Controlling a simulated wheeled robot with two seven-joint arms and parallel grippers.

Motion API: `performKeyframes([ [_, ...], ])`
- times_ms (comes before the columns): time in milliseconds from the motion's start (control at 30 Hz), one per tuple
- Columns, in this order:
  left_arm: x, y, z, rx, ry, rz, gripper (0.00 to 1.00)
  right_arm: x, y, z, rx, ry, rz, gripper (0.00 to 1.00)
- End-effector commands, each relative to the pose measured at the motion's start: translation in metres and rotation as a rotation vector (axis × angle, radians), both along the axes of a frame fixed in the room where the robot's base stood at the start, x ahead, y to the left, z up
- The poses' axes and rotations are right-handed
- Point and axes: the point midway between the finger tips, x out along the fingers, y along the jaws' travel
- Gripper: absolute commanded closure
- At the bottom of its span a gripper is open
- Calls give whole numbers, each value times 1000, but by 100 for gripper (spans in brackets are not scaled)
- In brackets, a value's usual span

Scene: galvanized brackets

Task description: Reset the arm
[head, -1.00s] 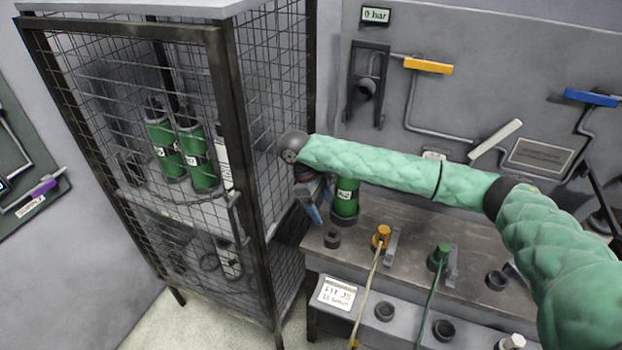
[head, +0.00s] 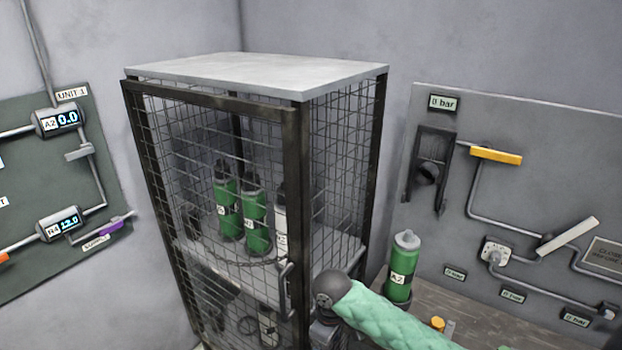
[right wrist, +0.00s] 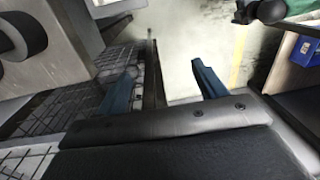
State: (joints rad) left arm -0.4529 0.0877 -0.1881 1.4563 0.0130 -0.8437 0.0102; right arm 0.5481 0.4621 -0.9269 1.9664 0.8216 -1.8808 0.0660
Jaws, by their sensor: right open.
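My right arm (head: 385,318), in a quilted green sleeve, comes in from the bottom right of the head view. Its dark wrist end is beside the front right corner of the mesh cage, and its gripper is cut off or hidden there. The cage mesh lies close to the left finger. My left gripper is in neither view.
The mesh cage (head: 297,120) holds green cylinders (head: 254,222) and a white one (head: 281,220). A green cylinder labelled A2 (head: 401,266) stands on the bench (head: 475,315), close behind my arm. Pipe panels flank the cage.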

Motion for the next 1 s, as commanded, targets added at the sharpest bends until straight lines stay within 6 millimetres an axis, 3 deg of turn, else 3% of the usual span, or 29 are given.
performKeyframes([
  [200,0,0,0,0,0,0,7,-32,18,-11,106,-38,-54,30],
  [500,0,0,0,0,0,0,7,-69,21,-20,217,-95,-172,30],
  [767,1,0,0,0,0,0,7,-98,4,-28,275,-146,-307,30],
  [1000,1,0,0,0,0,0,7,-128,-27,-36,289,-193,-449,30],
])
